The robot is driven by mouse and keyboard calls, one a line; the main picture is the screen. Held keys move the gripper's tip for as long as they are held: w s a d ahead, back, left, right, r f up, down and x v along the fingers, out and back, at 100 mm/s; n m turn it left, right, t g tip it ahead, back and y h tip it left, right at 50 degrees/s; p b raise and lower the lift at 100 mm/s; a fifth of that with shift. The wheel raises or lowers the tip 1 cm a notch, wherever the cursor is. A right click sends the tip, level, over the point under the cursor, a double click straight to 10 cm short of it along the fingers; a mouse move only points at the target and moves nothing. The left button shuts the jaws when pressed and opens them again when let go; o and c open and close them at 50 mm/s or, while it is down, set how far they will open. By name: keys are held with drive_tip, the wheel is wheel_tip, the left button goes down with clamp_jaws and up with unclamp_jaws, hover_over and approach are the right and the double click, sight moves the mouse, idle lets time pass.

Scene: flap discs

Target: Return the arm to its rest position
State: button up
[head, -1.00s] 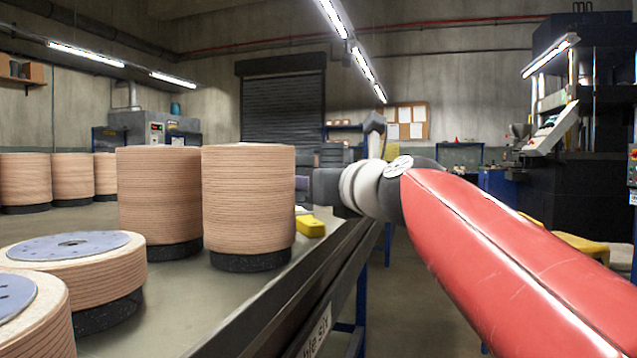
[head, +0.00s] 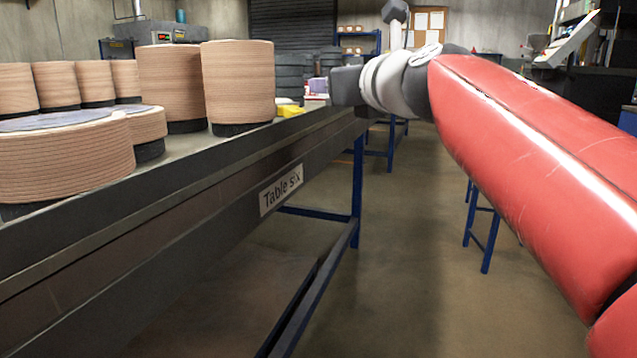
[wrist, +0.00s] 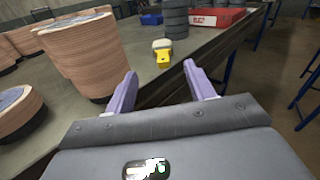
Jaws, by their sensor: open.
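My red arm reaches in from the right of the head view, its wrist beside the right edge of the table (head: 200,208) labelled "Table six". My gripper (wrist: 165,80) shows in the wrist view with two purple fingers apart and nothing between them. In the head view the fingers are mostly hidden behind the wrist. The gripper is over the table edge, apart from the disc stacks. A tall stack of tan flap discs (head: 238,85) stands left of it, and it also shows in the wrist view (wrist: 85,55).
More disc stacks (head: 68,155) stand along the table. A yellow object (head: 288,109) lies beyond the tall stack. In the wrist view, dark stacked discs (wrist: 175,18) and a red box (wrist: 217,18) stand farther along. The floor (head: 410,230) right of the table is open.

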drive_tip(key=s+d+f+n+g+h, duration=0.2)
drive_tip(key=s+d+f+n+g, duration=0.15)
drive_tip(key=s+f+n, duration=0.75)
drive_tip(key=s+d+f+n+g+h, duration=0.4)
drive_tip(key=f+n, duration=0.4)
drive_tip(key=f, duration=0.7)
drive_tip(key=s+d+f+n+g+h, duration=0.1)
drive_tip(key=s+d+f+n+g, duration=0.25)
drive_tip(key=s+f+n, duration=0.8)
wheel_tip(320, 180, up, 10)
drive_tip(key=w+p, duration=0.1)
drive_tip(key=p, duration=1.1)
drive_tip(key=shift+w+d+r+t+p, duration=0.2)
drive_tip(key=shift+w+d+t+p, duration=0.1)
drive_tip(key=shift+w+d+p, duration=0.1)
drive_tip(key=shift+m, duration=0.25)
